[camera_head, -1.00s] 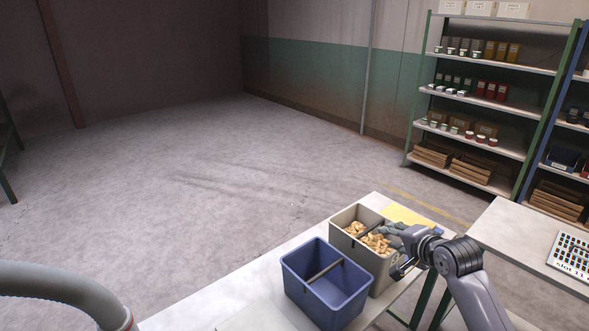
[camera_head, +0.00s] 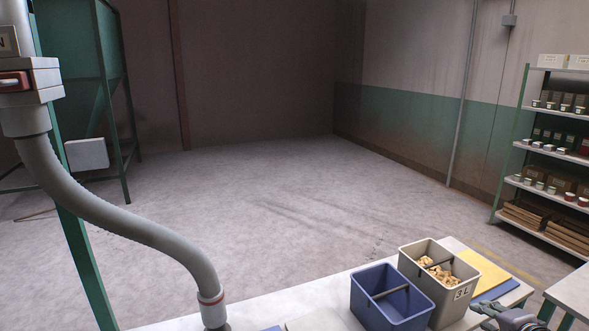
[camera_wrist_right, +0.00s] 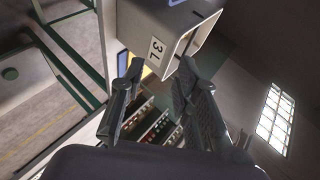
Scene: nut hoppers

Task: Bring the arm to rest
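My right gripper (camera_head: 484,308) shows at the lower right corner of the head view, in front and to the right of a light grey bin (camera_head: 416,287). In the right wrist view my right gripper (camera_wrist_right: 160,72) has its fingers spread, with nothing between them. The grey bin (camera_wrist_right: 145,20), marked "3 L", lies beyond the fingertips there, and I see no contact. The bin holds tan nuts (camera_head: 440,272) on both sides of a divider bar. My left gripper is not in view.
A blue bin (camera_head: 376,308) with a divider stands left of the grey bin on the pale table (camera_head: 335,285). A grey hose (camera_head: 130,225) hangs down to the table on the left. A yellow sheet (camera_head: 483,268) lies behind the grey bin. Stocked shelves (camera_head: 550,150) stand at right.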

